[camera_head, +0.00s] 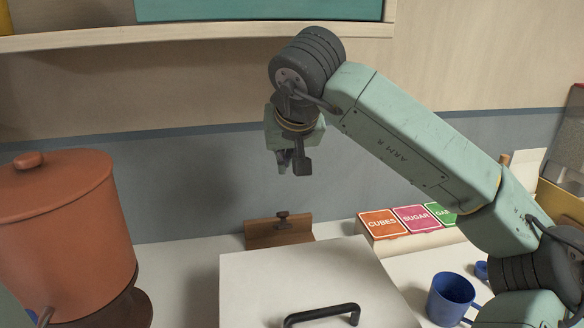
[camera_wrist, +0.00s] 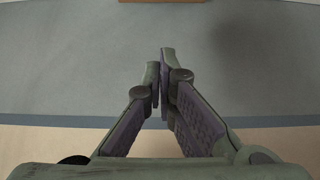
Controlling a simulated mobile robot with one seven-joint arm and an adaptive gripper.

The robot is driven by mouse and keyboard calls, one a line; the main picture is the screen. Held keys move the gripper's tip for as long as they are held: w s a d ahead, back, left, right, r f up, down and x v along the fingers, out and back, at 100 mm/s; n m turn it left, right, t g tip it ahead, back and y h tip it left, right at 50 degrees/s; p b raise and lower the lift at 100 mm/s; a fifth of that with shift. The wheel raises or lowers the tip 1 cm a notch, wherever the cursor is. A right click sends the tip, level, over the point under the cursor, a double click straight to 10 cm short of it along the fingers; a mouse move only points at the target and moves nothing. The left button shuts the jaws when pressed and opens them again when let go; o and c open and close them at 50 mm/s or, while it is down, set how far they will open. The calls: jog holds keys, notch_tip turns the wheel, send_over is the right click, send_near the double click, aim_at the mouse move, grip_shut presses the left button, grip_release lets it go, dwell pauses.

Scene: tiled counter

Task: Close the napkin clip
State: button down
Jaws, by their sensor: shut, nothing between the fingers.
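What looks like the napkin clip is a brown wooden piece (camera_head: 279,236) with a dark metal fitting (camera_head: 283,217) on top. It stands at the back of the counter, against the wall, behind a white box-like lid. Its lower part is hidden by that lid, and I cannot tell whether it is open or closed. My gripper (camera_head: 291,166) is above it, apart from it, pointing down and empty. In the wrist view my gripper (camera_wrist: 160,62) has its fingertips together. A brown edge at the top of that view (camera_wrist: 162,1) may be the same wooden piece.
A white lid (camera_head: 300,275) with a black handle (camera_head: 322,315) fills the front middle. An orange pot (camera_head: 60,235) stands left. Label cards (camera_head: 415,219) and a blue mug (camera_head: 450,298) are right. A shelf (camera_head: 200,36) runs above.

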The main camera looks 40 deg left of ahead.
jog(key=b, duration=0.4)
send_over(285, 220)
jog(key=w+a, duration=0.3)
jog(key=a, duration=0.1)
notch_tip(285, 220, down, 8)
jog(key=shift+s+d+f+b, duration=0.5)
jog(key=shift+d+f+b, duration=0.25)
jog(key=shift+d+b, duration=0.1)
jog(key=shift+s+d+f+b, duration=0.3)
jog(key=shift+d+b, duration=0.05)
jog(key=shift+d, duration=0.05)
jog(key=b, duration=0.2)
jog(key=d+f+b, duration=0.1)
jog(key=shift+s+f+t+y+b, duration=0.15)
jog(key=shift+s+t+y+b, duration=0.15)
jog(key=shift+t+b, duration=0.1)
jog(key=s+d+b, duration=0.1)
jog(key=s+d+f+b, duration=0.1)
jog(key=b, duration=0.1)
jog(key=shift+s+d+f, duration=0.1)
jog(key=shift+d+f, duration=0.05)
jog(key=shift+f, duration=0.1)
jog(key=shift+y, duration=0.3)
jog(key=shift+r, duration=0.1)
